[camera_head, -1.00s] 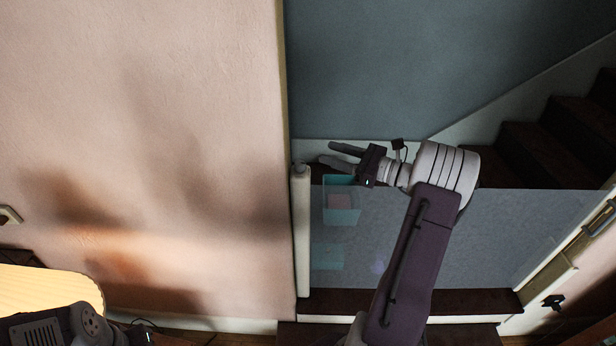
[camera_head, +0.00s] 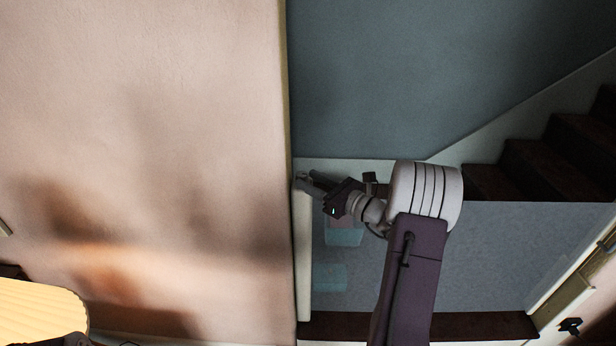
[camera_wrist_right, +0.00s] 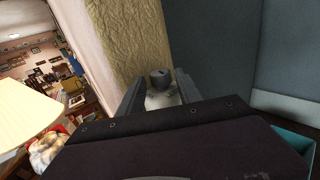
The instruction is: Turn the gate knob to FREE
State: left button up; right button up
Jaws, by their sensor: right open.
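The gate knob (camera_wrist_right: 161,78) is a small dark round knob with a mark on its top, on a pale mount. It shows in the right wrist view between the two fingers of my right gripper (camera_wrist_right: 157,88), which is open and apparently not closed on it. In the head view my right gripper (camera_head: 306,183) is at the top of the white gate post (camera_head: 303,255), its fingers pointing left. The knob is hard to make out there. The knob's lettering is too small to read. My left gripper is not in view.
A translucent grey gate panel (camera_head: 480,255) spans the opening in front of dark stairs (camera_head: 560,165). A beige wall (camera_head: 150,130) stands left of the post. A lamp shade (camera_wrist_right: 25,110) and a cluttered room show at left in the right wrist view.

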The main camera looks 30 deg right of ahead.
jog(key=shift+w+a, duration=0.2)
jog(key=shift+w, duration=0.45)
grip_shut()
jog(key=shift+d+n+g+y, duration=0.25)
jog(key=shift+n+g+y, duration=0.25)
jog(key=shift+n+y, duration=0.45)
jog(key=shift+w+n+g+y+p, duration=0.15)
jog(key=shift+n+g+y+p, duration=0.25)
jog(key=shift+n+g+y, duration=0.6)
jog(key=shift+m+t+y, duration=0.25)
jog(key=shift+t, duration=0.05)
grip_release()
jog(key=b+v, duration=0.2)
jog(key=v, duration=0.7)
jog(key=shift+d, duration=0.1)
